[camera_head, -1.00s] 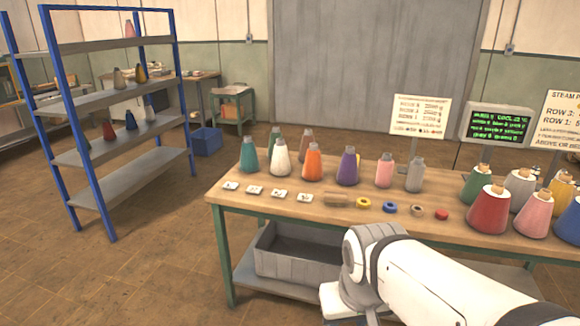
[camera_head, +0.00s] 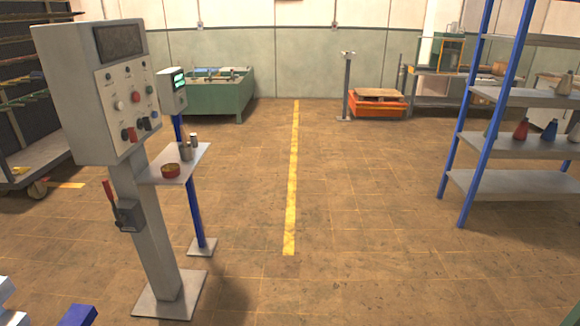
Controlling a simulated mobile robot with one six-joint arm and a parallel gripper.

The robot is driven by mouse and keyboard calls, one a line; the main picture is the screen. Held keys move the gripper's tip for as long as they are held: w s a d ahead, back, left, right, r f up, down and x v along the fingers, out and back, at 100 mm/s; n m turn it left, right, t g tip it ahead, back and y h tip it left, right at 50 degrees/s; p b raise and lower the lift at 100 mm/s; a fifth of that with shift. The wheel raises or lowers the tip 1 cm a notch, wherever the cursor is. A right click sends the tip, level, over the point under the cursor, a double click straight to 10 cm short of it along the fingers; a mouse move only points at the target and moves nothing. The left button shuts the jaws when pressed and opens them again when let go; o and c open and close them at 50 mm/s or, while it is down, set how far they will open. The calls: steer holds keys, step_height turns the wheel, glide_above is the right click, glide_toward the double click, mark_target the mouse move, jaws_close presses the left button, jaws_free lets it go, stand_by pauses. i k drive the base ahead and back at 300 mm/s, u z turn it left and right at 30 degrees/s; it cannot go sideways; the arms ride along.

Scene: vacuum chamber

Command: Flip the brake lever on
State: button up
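A red-handled lever (camera_head: 109,202) sticks out of a small grey box (camera_head: 129,217) on the side of the control pedestal's post (camera_head: 155,240), at the left of the view. Its handle points up and slightly left. No label on it is readable, so I cannot tell from a label that it is the brake lever. The control box (camera_head: 118,95) above it carries several knobs and buttons, some of them red, and a dark screen. My gripper does not show clearly; only cropped white and blue pieces appear at the lower left edge.
A small shelf (camera_head: 180,165) with a red bowl and metal cups juts from the pedestal. A blue post with a green display (camera_head: 180,81) stands behind. A wheeled rack is far left, a blue-framed shelf (camera_head: 520,185) right. The middle floor (camera_head: 350,220) is clear.

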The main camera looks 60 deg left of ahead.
mark_target(121, 220)
steer(key=u, duration=3.3)
steer(key=k, duration=0.8)
steer(key=i, duration=0.85)
steer(key=u, duration=0.85)
steer(key=i, duration=1.05)
steer(key=u, duration=0.45)
